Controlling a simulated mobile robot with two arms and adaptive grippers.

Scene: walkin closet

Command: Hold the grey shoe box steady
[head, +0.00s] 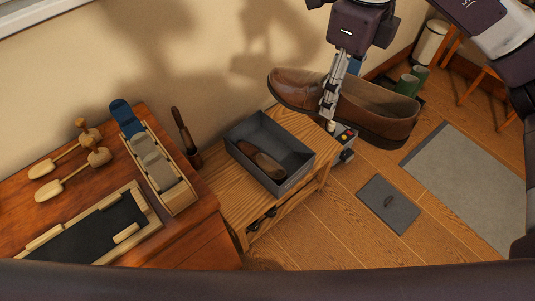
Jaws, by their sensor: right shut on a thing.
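The grey shoe box (300,171) stands open on a low wooden bench. One brown shoe (262,160) lies inside it, toward the left. My right gripper (328,104) is shut on a second brown shoe (376,108) and holds it in the air, above and to the right of the box. My left gripper is not in the picture, and nothing is seen touching the box.
A wooden cabinet (205,243) at left bears shoe trees (72,184), a narrow tray with blue and grey pieces (172,196) and a dark-padded frame (150,230). A dark-handled tool (182,130) stands behind it. Green boots (408,84) stand far right. A grey mat (470,180) covers the floor.

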